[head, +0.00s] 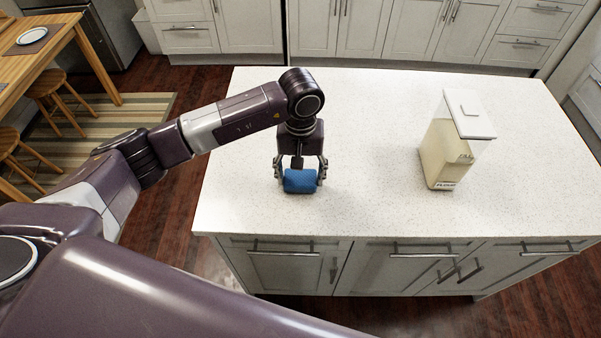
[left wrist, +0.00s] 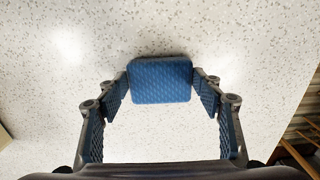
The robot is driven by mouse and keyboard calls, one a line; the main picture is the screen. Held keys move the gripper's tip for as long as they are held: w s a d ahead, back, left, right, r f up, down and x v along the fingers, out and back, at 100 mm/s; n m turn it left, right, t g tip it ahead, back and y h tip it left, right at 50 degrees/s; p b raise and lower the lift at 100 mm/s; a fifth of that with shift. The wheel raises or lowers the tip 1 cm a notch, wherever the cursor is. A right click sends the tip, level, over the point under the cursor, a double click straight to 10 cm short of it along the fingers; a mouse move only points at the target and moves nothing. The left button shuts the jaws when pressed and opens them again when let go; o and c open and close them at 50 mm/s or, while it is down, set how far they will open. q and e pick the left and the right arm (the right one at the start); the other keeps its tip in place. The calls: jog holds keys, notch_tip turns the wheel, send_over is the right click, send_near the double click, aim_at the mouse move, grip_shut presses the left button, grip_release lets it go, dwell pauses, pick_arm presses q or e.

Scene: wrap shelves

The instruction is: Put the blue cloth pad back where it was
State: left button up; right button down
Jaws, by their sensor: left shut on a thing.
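The blue cloth pad (head: 300,182) is a small, textured, rounded block over the white speckled counter, left of its middle and near the front edge. My left gripper (head: 300,178) points down and is shut on the pad, with one finger at each side. The left wrist view shows the pad (left wrist: 160,80) between the two fingertips of the gripper (left wrist: 163,88). I cannot tell whether the pad touches the counter or hangs just above it. My right gripper is not in view.
The island counter (head: 370,120) is mostly clear. A cream container with a white lid (head: 447,150) stands on its right part. A wooden table (head: 45,40) with a plate (head: 32,36) and stools (head: 45,88) stand at the left.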

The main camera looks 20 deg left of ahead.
aim_at(301, 179)
pick_arm(q)
jog(key=shift+f+b, duration=0.15)
jog(key=shift+b, duration=0.15)
jog(key=o, duration=1.1)
jog(key=shift+r+p, duration=0.3)
jog(key=shift+p, duration=0.1)
notch_tip(301, 179, up, 12)
jog(key=b, duration=0.5)
